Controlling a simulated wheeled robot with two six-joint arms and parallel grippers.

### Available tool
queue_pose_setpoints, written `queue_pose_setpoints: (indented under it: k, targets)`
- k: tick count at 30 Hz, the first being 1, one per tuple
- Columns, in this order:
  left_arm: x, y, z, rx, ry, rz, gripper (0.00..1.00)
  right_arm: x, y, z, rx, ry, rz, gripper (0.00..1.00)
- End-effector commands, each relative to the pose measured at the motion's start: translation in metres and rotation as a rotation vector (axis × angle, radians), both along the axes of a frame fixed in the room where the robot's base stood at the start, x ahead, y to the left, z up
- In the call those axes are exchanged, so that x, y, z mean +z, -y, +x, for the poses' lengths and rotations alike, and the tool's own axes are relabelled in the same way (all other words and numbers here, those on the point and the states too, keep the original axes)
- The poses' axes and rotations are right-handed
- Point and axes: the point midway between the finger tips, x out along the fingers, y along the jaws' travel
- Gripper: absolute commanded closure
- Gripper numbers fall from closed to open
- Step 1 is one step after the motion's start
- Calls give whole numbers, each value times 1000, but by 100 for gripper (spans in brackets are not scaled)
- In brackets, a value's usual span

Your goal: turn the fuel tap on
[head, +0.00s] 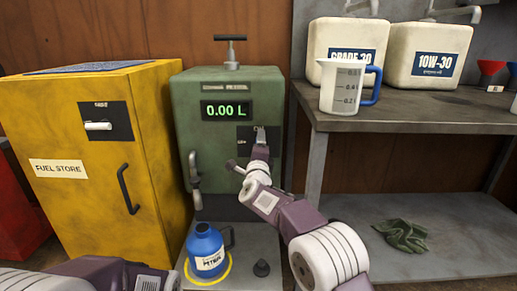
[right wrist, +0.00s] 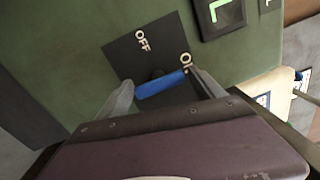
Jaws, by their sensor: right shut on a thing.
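The fuel tap (right wrist: 160,84) is a blue lever on a black plate (right wrist: 125,58) marked OFF and ON, on the front of the green fuel pump (head: 213,150). In the right wrist view the lever lies slantwise, its right end close to the ON label (right wrist: 186,61); OFF is above it. My right gripper (right wrist: 164,86) is shut on the lever, one finger at each end. In the head view my right gripper (head: 260,136) is at the plate below the display and hides the tap. My left arm shows at the bottom left; its gripper is not visible.
The pump display (head: 227,110) reads 0.00 L. A blue petrol can (head: 206,250) stands on the pump's base inside a yellow ring. A yellow fuel store (head: 75,205) is on the left. A bench (head: 420,118) with a measuring jug (head: 341,88) and white containers is on the right.

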Motion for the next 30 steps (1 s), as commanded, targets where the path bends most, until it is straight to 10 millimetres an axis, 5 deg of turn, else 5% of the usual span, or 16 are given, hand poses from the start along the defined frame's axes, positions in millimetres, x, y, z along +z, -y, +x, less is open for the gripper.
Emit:
queue_pose_setpoints:
  k: [5, 6, 8, 20, 30]
  targets:
    - [0, 0, 0, 0, 0, 0, 28, -3, 0, 0, 0, -6, 2, 63]
    - [0, 0, 0, 0, 0, 0, 28, -3, 0, 0, 0, -6, 2, 17]
    - [0, 0, 0, 0, 0, 0, 28, -3, 0, 0, 0, -5, 2, 3]
    - [1, 0, 0, 0, 0, 0, 28, -1, 0, -5, -1, -2, 1, 3]
    - [14, 0, 0, 0, 0, 0, 28, -1, -1, -57, 2, -4, -1, 3]
